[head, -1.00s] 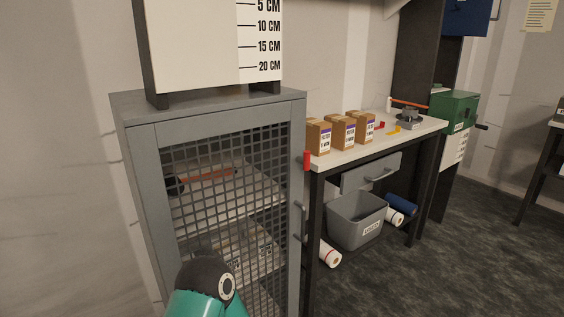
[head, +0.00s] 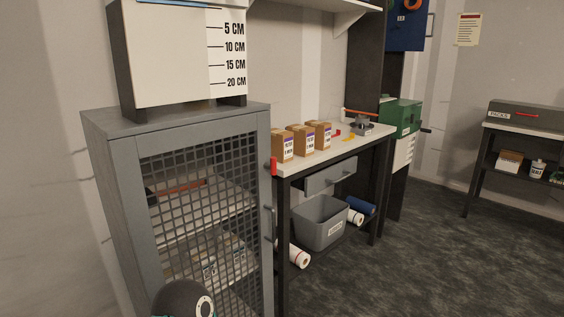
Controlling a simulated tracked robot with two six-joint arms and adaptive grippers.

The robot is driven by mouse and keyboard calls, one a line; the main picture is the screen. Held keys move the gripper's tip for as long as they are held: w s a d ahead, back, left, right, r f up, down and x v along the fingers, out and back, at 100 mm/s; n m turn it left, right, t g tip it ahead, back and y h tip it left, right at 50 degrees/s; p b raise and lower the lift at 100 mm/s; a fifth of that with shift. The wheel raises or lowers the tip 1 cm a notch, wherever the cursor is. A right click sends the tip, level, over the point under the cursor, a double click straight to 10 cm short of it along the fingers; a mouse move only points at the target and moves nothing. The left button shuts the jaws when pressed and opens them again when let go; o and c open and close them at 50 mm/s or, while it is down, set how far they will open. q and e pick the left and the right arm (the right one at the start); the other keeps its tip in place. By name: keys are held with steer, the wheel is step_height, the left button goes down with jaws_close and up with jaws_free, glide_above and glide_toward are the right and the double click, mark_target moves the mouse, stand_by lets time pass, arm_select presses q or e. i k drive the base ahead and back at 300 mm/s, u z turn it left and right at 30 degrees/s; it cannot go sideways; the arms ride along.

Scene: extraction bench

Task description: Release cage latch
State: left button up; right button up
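The grey cage (head: 110,165) stands at the left in the head view, with a closed mesh door (head: 205,255). A grey vertical handle (head: 273,224) is lower on the same edge. Through the mesh I see shelves, a red-handled tool (head: 182,187) and some small items below. A dark rounded joint of one of my arms shows at the bottom, in front of the cage. Neither gripper is in view.
A workbench (head: 350,146) with several small boxes (head: 302,140) adjoins the cage on the right. A grey bin (head: 320,225) and rolls (head: 299,256) lie beneath it. A side table (head: 510,131) stands at far right. The floor (head: 400,270) at centre right is clear.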

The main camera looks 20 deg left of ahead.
mark_target(273, 167)
steer(key=z, duration=0.05)
steer(key=i, duration=0.9)
steer(key=u, duration=0.1)
